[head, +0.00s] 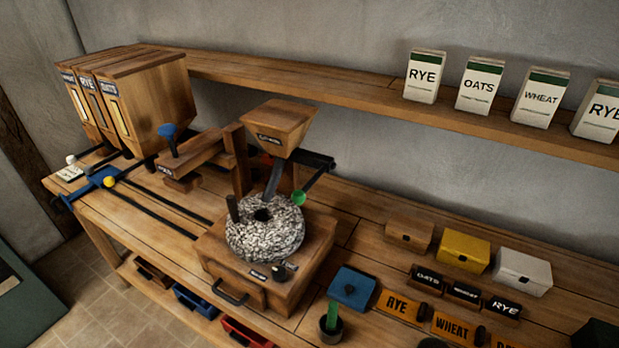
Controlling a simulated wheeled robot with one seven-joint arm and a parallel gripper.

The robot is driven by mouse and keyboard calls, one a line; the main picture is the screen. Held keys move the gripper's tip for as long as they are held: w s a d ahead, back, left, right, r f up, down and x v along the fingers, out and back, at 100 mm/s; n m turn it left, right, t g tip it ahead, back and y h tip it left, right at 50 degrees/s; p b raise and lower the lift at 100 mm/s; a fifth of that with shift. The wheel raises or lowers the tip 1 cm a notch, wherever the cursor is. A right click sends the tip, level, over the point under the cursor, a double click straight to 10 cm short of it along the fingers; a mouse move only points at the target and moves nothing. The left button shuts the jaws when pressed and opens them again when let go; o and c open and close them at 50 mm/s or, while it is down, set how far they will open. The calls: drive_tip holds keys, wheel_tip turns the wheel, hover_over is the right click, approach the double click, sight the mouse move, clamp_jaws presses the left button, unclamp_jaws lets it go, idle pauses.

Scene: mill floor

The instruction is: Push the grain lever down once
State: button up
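A millstone (265,226) of speckled stone sits on a wooden mill base. A wooden hopper (281,128) stands above it, with a small label I cannot read clearly. A dark lever with a green knob (299,198) slants down and left from a black bracket (318,160) right of the hopper. Other levers stand by the bins at the left, one with a white knob (70,159) and one with a yellow knob (109,182). No lever is clearly marked as the grain lever. My gripper is not in view.
The shelf (290,82) holds RYE, OATS and WHEAT packets. Small boxes (463,250), label blocks and a blue-lidded box (352,287) occupy the right bench. Coloured trays (195,302) sit below.

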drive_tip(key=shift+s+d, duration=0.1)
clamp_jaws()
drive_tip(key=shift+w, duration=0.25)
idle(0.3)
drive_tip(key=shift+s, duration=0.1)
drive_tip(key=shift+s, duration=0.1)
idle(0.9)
